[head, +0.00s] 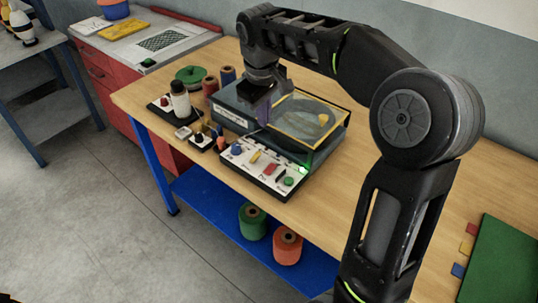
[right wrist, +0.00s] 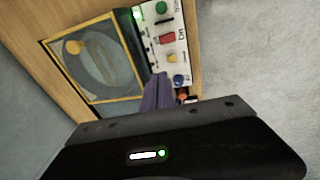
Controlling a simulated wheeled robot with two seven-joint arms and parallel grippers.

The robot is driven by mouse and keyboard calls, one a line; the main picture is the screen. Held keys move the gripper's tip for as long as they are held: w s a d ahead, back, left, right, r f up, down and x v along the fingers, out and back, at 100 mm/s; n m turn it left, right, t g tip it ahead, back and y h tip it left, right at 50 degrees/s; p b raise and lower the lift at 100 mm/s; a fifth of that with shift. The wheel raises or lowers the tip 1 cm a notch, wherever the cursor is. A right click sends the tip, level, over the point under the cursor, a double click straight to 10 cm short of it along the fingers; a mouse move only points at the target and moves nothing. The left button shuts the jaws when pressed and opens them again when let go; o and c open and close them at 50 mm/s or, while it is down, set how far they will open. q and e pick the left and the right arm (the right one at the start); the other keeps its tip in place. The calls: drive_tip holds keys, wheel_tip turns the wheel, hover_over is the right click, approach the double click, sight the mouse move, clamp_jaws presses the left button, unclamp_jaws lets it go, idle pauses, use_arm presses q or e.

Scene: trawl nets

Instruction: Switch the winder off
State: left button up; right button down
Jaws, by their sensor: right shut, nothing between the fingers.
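The winder (head: 334,134) is a dark box on the wooden bench, with a yellow-framed clear lid over a round part. Its white control panel (head: 245,167) faces the front and carries a blue knob (head: 237,149), a yellow control (head: 254,157), a red switch (head: 269,169) and a green button (head: 289,181). A green lamp (head: 303,170) on it glows. The right wrist view also shows the red switch (right wrist: 167,39) and blue knob (right wrist: 179,79). My right gripper (head: 263,112) is shut and empty above the winder's left part, apart from the red switch. My left gripper is out of view.
Left of the winder stand a white bottle (head: 180,104), thread spools (head: 210,87) and a small box with a black knob (head: 200,140). Green (head: 252,222) and orange (head: 287,246) spools sit on the blue lower shelf. A green mat (head: 503,262) lies at right.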

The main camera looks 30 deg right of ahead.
sight(275, 164)
drive_tip(key=shift+s+f+g, duration=0.1)
drive_tip(key=shift+s+g, duration=0.6)
drive_tip(key=shift+s, duration=0.55)
drive_tip(key=shift+f, duration=0.1)
drive_tip(key=f, duration=0.4)
drive_tip(key=d+f+p, duration=0.1)
drive_tip(key=f, duration=0.3)
drive_tip(key=d+f+p, duration=0.1)
drive_tip(key=f, duration=0.4)
drive_tip(key=shift+w+f, duration=0.1)
drive_tip(key=shift+w, duration=0.15)
drive_tip(key=shift+f, duration=0.25)
